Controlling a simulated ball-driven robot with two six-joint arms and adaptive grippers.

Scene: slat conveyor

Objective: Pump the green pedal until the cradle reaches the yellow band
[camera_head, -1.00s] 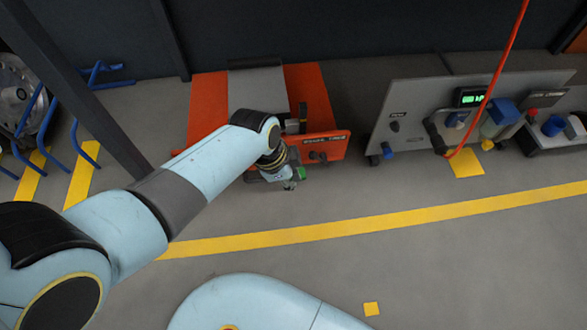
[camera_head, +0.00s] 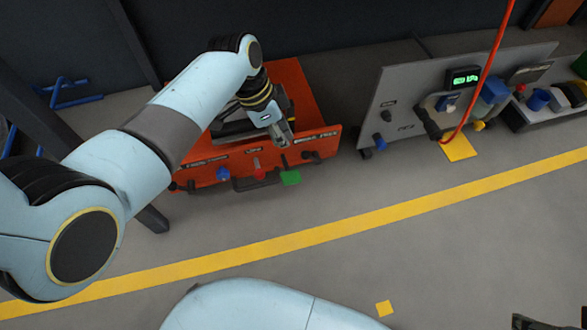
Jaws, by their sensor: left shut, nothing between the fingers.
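The green pedal (camera_head: 290,178) sticks out low at the front of an orange machine (camera_head: 315,92). My left gripper (camera_head: 285,140) is shut and empty. It points down in front of the machine's front panel, above the pedal in the picture and apart from it. My left arm and gripper cover much of the machine's top. A dark grey part (camera_head: 228,132) shows behind the wrist, but I cannot tell whether it is the cradle. I cannot make out a yellow band on the machine.
Open floor with a yellow line (camera_head: 400,212) lies in front.

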